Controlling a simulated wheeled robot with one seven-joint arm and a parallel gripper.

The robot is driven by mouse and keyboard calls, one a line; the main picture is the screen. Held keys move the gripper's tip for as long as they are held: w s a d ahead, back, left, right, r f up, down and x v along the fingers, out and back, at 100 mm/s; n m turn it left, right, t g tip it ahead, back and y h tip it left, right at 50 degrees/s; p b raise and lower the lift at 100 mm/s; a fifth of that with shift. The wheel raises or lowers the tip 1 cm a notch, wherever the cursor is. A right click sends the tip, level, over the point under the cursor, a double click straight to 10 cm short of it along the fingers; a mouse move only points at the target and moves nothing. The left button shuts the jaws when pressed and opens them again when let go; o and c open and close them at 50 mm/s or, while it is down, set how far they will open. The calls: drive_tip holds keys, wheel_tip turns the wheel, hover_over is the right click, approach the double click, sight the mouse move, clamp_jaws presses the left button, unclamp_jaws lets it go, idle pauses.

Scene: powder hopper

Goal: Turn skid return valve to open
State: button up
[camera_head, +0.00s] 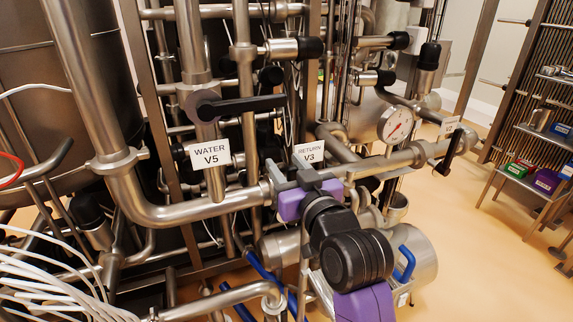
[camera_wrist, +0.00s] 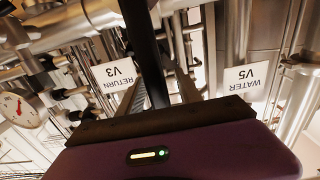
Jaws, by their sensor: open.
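The white RETURN V3 label (camera_head: 308,152) hangs on the pipework just behind my gripper. It also shows upside down in the wrist view (camera_wrist: 113,75). My gripper (camera_head: 290,167), with a purple body, is open in front of the pipe by this label. In the wrist view a long black bar (camera_wrist: 147,50), which looks like the V3 valve handle, runs up the picture between my two grey fingers (camera_wrist: 160,90). I cannot tell whether the fingers touch it. In the head view my gripper and wrist hide this handle and its valve body.
A WATER V5 label (camera_head: 210,154) sits left, below a horizontal black lever (camera_head: 240,106). A pressure gauge (camera_head: 395,125) and another black lever (camera_head: 447,153) are to the right. Pipes crowd my gripper. White cables (camera_head: 60,285) lie lower left. A shelf rack (camera_head: 540,135) stands far right beyond open floor.

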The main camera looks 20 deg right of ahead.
drive_tip(key=shift+c, duration=0.2)
clamp_jaws()
idle(1.2)
